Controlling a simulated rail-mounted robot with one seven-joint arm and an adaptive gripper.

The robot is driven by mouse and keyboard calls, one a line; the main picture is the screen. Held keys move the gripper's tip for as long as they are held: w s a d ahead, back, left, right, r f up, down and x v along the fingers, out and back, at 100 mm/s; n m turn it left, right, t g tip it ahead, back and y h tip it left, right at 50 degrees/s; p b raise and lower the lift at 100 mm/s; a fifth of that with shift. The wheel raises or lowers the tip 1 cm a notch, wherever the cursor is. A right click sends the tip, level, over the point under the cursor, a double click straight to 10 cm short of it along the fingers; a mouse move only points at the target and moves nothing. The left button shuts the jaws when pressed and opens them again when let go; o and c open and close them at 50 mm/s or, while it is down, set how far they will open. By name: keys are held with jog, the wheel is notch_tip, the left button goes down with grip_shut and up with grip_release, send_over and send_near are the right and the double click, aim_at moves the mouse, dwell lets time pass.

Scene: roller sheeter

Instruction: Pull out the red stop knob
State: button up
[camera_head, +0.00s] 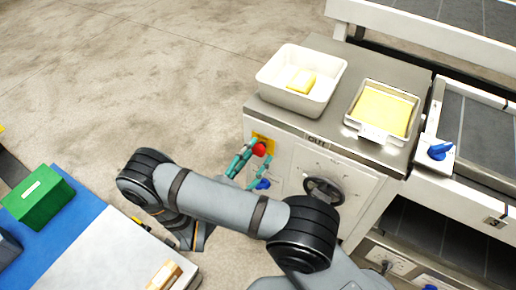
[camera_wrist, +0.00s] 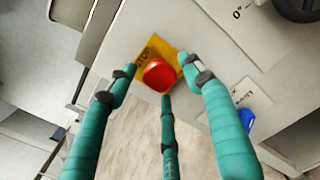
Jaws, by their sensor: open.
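The red stop knob (camera_head: 259,150) sits on a yellow plate (camera_head: 263,139) on the front panel of the white machine. In the wrist view the knob (camera_wrist: 159,75) is a round red cap on the yellow plate (camera_wrist: 157,49). My gripper (camera_head: 250,163) has teal fingers and is close in front of the panel at the knob. In the wrist view my gripper (camera_wrist: 163,78) is open, with fingertips spread to the left, to the right and below the knob. I cannot tell whether any fingertip touches it. No held object shows.
A blue switch (camera_head: 262,184) is just below the knob, and a handwheel (camera_head: 323,191) is to its right. A white bin (camera_head: 290,101) and a dough tray (camera_head: 356,118) stand on the machine top. A green box (camera_head: 38,198) is at left.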

jog(key=shift+x, duration=1)
jog(key=shift+c, duration=1.3)
grip_shut()
